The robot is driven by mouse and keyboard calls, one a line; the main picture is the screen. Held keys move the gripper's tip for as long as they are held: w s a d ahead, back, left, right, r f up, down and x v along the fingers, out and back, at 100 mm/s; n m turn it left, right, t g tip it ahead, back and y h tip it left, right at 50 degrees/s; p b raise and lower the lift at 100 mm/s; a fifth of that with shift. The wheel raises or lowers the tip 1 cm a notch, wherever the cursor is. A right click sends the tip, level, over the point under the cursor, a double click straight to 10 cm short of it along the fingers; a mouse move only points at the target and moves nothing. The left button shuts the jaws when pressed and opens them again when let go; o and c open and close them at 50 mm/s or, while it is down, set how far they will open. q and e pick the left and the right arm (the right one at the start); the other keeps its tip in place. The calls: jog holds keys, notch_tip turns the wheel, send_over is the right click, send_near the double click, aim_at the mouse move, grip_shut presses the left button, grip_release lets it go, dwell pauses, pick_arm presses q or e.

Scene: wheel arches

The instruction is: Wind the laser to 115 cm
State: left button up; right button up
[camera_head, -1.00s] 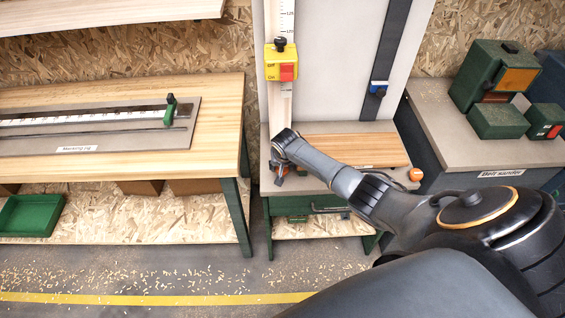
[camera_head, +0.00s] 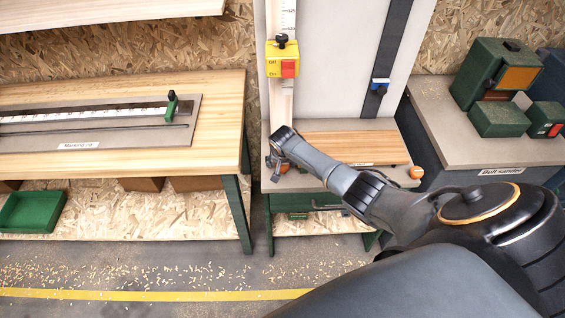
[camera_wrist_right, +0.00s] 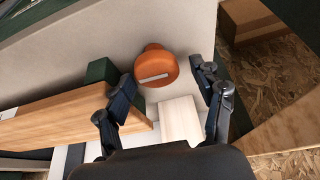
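A yellow box (camera_head: 273,66) with Off/On lettering, a red button (camera_head: 288,68) and a black knob (camera_head: 281,40) sits on a vertical scale (camera_head: 288,14) in the head view. It looks like the laser; its exact reading is too small to tell. My right gripper (camera_head: 277,166) is low at the left of the bench below it, mostly hidden by its own wrist. In the wrist view, my right gripper (camera_wrist_right: 168,98) has its fingers spread. An orange knob (camera_wrist_right: 155,66) with a pale bar shows beyond and between the fingertips, apparently untouched. My left gripper is out of view.
A wooden board (camera_head: 355,148) lies on the bench, with another orange knob (camera_head: 416,172) at its right. The marking rig (camera_head: 150,135) lies on the left table, and the belt sander (camera_head: 495,85) stands right. Sawdust-strewn floor (camera_head: 120,270) is open in front.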

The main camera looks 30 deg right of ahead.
jog(key=shift+s+d, duration=0.1)
jog(key=v, duration=0.8)
dwell(0.3)
dwell(0.4)
